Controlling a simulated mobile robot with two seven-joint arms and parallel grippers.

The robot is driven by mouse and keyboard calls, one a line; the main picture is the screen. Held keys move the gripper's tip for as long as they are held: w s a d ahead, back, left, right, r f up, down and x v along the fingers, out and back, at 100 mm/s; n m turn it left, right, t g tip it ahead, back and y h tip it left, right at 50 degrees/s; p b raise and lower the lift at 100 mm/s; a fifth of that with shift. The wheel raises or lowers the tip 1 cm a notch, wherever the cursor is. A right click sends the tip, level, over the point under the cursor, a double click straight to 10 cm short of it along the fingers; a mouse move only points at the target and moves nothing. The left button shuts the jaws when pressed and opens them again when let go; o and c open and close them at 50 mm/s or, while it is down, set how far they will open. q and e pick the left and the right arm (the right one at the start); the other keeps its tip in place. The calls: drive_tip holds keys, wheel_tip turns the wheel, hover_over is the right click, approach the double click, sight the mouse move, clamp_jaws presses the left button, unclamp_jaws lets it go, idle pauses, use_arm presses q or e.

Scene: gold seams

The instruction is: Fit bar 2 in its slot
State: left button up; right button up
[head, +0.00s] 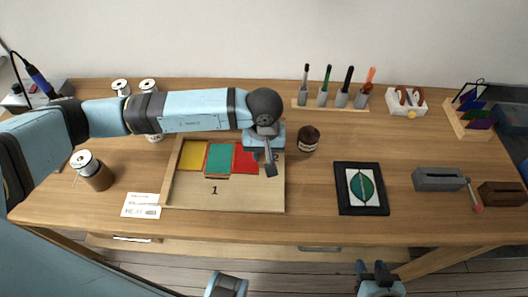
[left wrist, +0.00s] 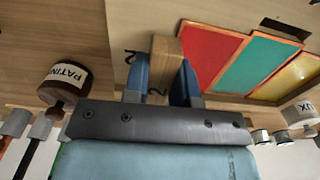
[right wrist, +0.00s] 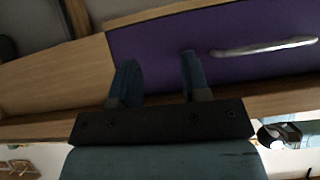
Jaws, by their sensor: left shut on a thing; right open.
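My left gripper (head: 268,160) is over the right part of a wooden tray (head: 250,198), beside the red panel (head: 243,148). In the left wrist view the left gripper (left wrist: 164,80) is shut on a brown wooden bar marked 2 (left wrist: 167,50). The bar lies beside the red panel (left wrist: 208,50), near a printed 2 on the tray. The bar's far end and its slot are hidden or unclear, so I cannot tell whether it is seated. My right gripper (head: 380,282) is open and empty; its fingers show in the right wrist view (right wrist: 156,82).
Green (head: 219,157) and yellow (head: 193,154) panels lie left of the red one. A brown jar (head: 308,139) stands close right of the left gripper. A black-framed leaf picture (head: 361,211) lies further right. The right wrist view shows a purple surface with a handle (right wrist: 262,47).

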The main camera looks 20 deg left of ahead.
use_arm(q)
drive_tip(key=shift+f+b, duration=0.55)
drive_tip(key=shift+b, duration=0.25)
idle(0.4)
drive_tip(key=shift+f+b, duration=0.3)
drive_tip(key=shift+b, duration=0.85)
idle(1.0)
drive_tip(key=shift+s, duration=0.1)
drive_tip(key=o, duration=1)
drive_tip(key=shift+o, duration=0.3)
drive_tip(key=o, duration=0.3)
drive_tip(key=shift+o, duration=0.2)
